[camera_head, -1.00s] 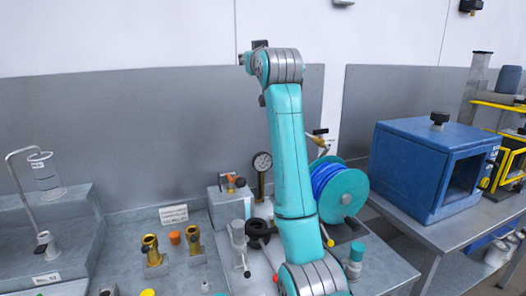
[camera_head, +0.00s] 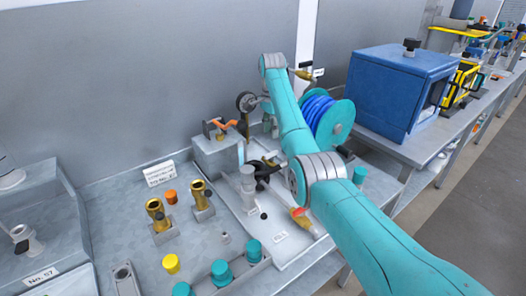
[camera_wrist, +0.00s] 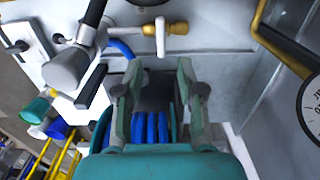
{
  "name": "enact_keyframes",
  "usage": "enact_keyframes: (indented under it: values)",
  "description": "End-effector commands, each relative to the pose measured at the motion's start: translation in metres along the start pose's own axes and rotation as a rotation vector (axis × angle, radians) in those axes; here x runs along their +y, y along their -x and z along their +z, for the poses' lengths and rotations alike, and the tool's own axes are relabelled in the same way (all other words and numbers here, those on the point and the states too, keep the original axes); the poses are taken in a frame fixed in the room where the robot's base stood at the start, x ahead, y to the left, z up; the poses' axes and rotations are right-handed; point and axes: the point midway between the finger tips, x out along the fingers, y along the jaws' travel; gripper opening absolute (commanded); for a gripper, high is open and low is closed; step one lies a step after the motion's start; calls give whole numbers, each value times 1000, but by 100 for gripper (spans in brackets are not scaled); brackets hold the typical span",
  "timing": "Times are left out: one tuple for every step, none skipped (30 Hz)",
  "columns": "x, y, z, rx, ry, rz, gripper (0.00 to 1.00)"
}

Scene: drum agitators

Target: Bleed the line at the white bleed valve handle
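The white bleed valve handle (camera_wrist: 160,37) is a small upright lever on a brass valve body (camera_wrist: 177,28) against the grey wall, near the top of the wrist view. In the head view the brass valve (camera_head: 303,73) is behind my arm, with a small pale part (camera_head: 318,72) at its right end. My gripper (camera_wrist: 155,78) is open in the wrist view, its two fingers spread and nothing held between them. The handle appears beyond the fingertips, between their lines and apart from them. In the head view my gripper is hidden behind my arm.
A blue hose reel (camera_head: 328,119) stands below the valve; its blue coils (camera_wrist: 150,128) show behind my fingers. A round gauge (camera_head: 247,102) is left of my arm. A blue box (camera_head: 397,88) stands right. Brass fittings (camera_head: 158,214) and teal-capped bottles (camera_head: 221,272) occupy the front bench.

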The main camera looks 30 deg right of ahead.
Motion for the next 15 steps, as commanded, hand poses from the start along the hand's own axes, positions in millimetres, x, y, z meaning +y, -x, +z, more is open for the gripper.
enact_keyframes:
  values:
    - [0, -8, 1, -1, 1, 2, 39]
    - [0, -12, 1, 0, 2, 1, 39]
    - [0, -18, 1, 0, 2, 0, 39]
    - [0, -24, 1, 0, 3, 1, 39]
    - [0, -30, 1, -1, 3, 1, 39]
    - [0, -37, 1, 0, 3, 1, 39]
    - [0, -42, 1, 0, 4, 0, 39]
    - [0, -47, 1, 0, 4, 0, 39]
    - [0, -55, 1, 0, 4, 0, 39]
    - [0, -60, 1, 0, 4, 0, 39]
    - [0, -64, 1, 0, 4, -1, 39]
    - [0, -70, 1, 0, 4, -1, 39]
    - [-1, -74, 1, 1, 4, -1, 39]
    - [-1, -78, 1, 1, 5, -2, 39]
    - [-1, -82, 1, 1, 5, -2, 39]
